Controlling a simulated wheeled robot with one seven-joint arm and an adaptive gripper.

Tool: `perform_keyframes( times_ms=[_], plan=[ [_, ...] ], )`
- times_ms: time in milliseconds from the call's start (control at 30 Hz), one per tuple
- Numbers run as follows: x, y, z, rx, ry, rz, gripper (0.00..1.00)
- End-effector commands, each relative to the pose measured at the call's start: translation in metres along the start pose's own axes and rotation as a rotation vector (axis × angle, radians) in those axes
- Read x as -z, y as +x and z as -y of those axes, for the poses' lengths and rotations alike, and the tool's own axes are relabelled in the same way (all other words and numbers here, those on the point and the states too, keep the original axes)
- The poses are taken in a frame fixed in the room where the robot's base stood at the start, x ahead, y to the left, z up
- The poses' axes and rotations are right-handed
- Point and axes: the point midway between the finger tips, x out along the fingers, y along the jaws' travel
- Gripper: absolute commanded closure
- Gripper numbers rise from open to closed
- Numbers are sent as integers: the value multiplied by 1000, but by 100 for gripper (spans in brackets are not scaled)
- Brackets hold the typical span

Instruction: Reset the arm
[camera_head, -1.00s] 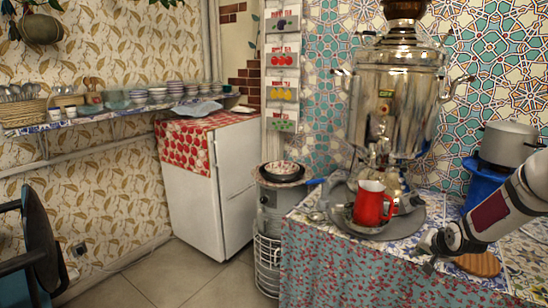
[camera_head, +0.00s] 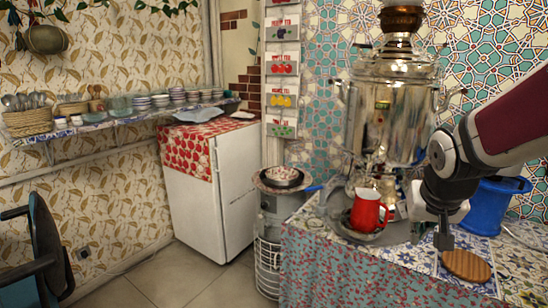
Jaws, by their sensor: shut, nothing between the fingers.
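My arm reaches in from the right edge of the head view. My gripper (camera_head: 444,238) points down, with its fingers together and nothing held. It hangs above the tiled table, to the right of the red pitcher and by the far left edge of the round wooden board (camera_head: 466,265). I cannot tell whether it touches the board. The red pitcher (camera_head: 367,213) with a pale inside stands upright on a grey round tray (camera_head: 378,238), in front of the large silver samovar (camera_head: 388,110).
A blue bucket (camera_head: 488,208) stands behind my arm at the right. A tiled table (camera_head: 430,262) with a patterned cloth carries these things. Left of it are a gas cylinder (camera_head: 268,235) with bowls on top, a white fridge (camera_head: 235,185) and a chair (camera_head: 45,245). The floor between is clear.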

Motion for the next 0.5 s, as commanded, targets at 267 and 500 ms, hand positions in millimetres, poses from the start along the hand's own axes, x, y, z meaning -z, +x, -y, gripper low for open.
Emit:
perform_keyframes(
  times_ms=[267, 500],
  plan=[
    [-86, -109, 12, 39, -115, 58, 100],
    [-162, -166, 15, 117, -206, 112, 100]
  ],
)
